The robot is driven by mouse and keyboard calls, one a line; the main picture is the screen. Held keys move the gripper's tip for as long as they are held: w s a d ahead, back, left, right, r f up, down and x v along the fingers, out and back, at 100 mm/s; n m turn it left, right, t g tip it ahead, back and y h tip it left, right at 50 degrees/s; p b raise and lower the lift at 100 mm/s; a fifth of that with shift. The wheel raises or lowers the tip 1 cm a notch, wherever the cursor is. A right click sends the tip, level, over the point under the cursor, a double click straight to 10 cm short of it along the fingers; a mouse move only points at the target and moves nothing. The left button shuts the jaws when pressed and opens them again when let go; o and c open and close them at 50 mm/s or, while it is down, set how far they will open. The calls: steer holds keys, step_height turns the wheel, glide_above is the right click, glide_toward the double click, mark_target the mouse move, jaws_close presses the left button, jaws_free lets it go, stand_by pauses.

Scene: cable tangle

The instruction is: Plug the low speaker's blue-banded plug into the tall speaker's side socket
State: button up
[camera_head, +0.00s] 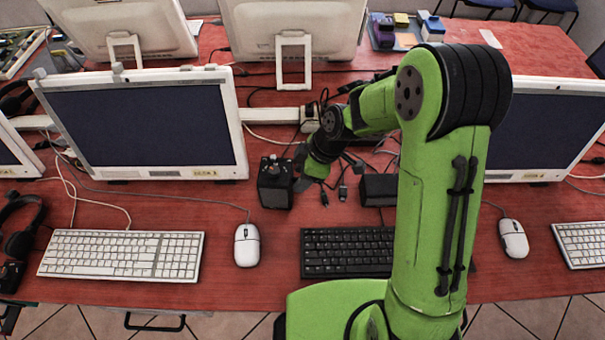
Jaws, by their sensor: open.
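A black box that looks like the tall speaker (275,187) stands on the red table left of my gripper. A lower black box that looks like the low speaker (379,190) stands to the right, partly behind my arm. Loose dark cable ends lie between the boxes: one plug (324,198) and another plug (343,192). Their bands are too small to make out, so I cannot tell which is blue-banded. My gripper (305,182) is open, low over the table, close to the right side of the left box. Whether it touches the box is unclear. The side socket is not visible.
A tangle of cables (380,155) lies behind the boxes, partly under my arm. A black keyboard (345,252) lies in front, with a white mouse (247,245) to its left. Monitors (150,125) stand at left and right. The table strip before the left box is clear.

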jaws_close()
steer(key=shift+c, duration=0.2)
jaws_free()
steer(key=shift+r, duration=0.1)
steer(key=p+v, duration=0.4)
steer(key=v, duration=1.1)
steer(key=shift+d+r, duration=0.25)
steer(key=shift+r, duration=0.05)
